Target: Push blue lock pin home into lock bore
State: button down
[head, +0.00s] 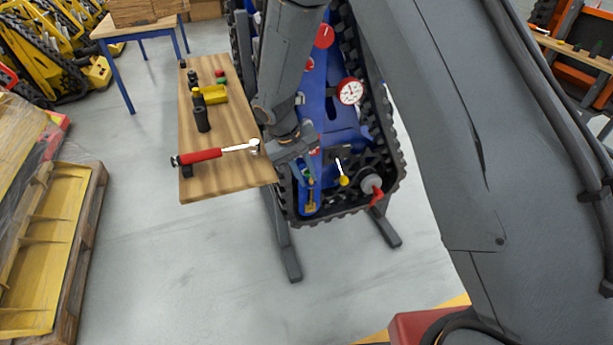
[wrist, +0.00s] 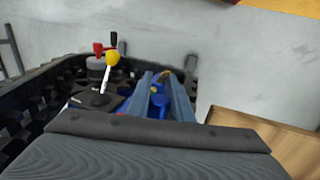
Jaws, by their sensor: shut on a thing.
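My gripper (head: 305,157) is over the near end of the blue tracked carrier (head: 347,136), beside the wooden bench. In the wrist view, my two grey fingers (wrist: 164,86) reach down into the carrier frame, close together on a blue piece (wrist: 157,104), taken as the blue lock pin. The pin is mostly hidden by the fingers, and in the head view I cannot pick it out. The lock bore cannot be made out. A small yellow-brown part (head: 310,197) sits on blue below my gripper. I cannot tell how deep the pin is.
A lever with a yellow knob (head: 343,181) and a grey cap with a red handle (head: 372,186) stand right of my gripper. A white gauge (head: 350,91) is further back. The wooden bench (head: 225,178) at left carries a red-handled wrench (head: 202,156) and several small parts.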

jog(key=shift+w+a, duration=0.2)
jog(key=shift+w, duration=0.45)
jog(key=shift+s, duration=0.1)
jog(key=s+d+p, duration=0.1)
jog(key=s+d, duration=0.1)
jog(key=s, duration=0.4)
jog(key=shift+s, duration=0.35)
dwell(1.1)
jog(key=shift+w+a+b, duration=0.25)
jog(key=shift+w+a, duration=0.1)
jog(key=shift+w, duration=0.8)
jog(key=shift+w+a+b, duration=0.25)
jog(key=shift+w+a, duration=0.1)
jog(key=shift+w, duration=0.85)
jog(key=shift+w+a+b, duration=0.25)
jog(key=shift+w+a, duration=0.1)
jog(key=shift+w, duration=0.8)
dwell(1.7)
